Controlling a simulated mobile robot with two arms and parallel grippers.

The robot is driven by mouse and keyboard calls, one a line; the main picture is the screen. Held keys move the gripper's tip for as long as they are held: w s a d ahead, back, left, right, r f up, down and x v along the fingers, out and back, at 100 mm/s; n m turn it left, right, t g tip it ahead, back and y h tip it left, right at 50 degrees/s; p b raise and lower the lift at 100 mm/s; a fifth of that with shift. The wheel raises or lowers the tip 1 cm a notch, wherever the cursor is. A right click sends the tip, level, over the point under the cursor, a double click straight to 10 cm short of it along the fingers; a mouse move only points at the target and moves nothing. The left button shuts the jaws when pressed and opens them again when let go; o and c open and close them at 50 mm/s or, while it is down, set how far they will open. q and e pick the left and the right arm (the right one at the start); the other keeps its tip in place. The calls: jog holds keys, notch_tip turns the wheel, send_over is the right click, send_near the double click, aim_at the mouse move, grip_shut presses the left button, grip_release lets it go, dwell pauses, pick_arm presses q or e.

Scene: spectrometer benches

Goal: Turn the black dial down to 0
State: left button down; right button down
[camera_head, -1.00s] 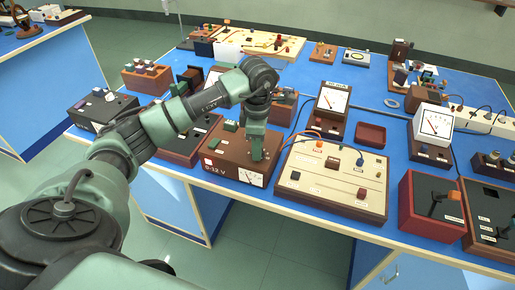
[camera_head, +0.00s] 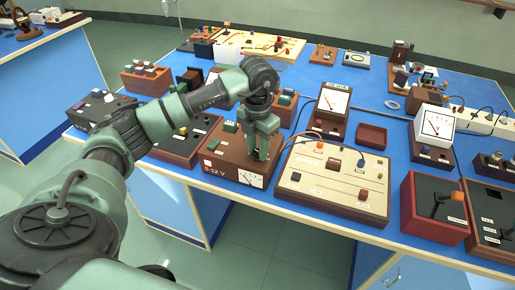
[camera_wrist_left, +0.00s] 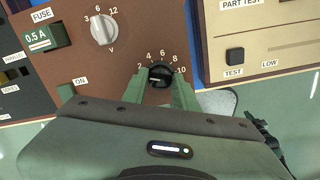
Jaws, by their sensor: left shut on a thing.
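The black dial (camera_wrist_left: 160,76) is on the red-brown 0-12 V power box (camera_head: 213,160), with a white scale reading 2, 4, 6, 8 and 10 around it. In the left wrist view, my left gripper (camera_wrist_left: 159,88) has its green fingers on either side of the dial and is shut on it. A pale mark shows on the dial, but I cannot tell exactly which number it points to. In the head view, my left gripper (camera_head: 261,154) points down onto the box top and hides the dial. My right gripper is out of view.
A silver voltage knob (camera_wrist_left: 103,30) and a green 0.5 A fuse (camera_wrist_left: 45,36) are close by on the same box. A cream board (camera_head: 330,192) with sockets and wires stands right beside it. A dark red box (camera_head: 434,208) is farther right.

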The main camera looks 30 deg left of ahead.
pick_arm(q)
jog(key=shift+w+r+n, duration=0.1)
jog(key=shift+n, duration=2)
jog(key=c, duration=1.1)
grip_release()
notch_tip(320, 180, up, 8)
jog(key=shift+f+b, duration=0.1)
jog(key=shift+b, duration=0.45)
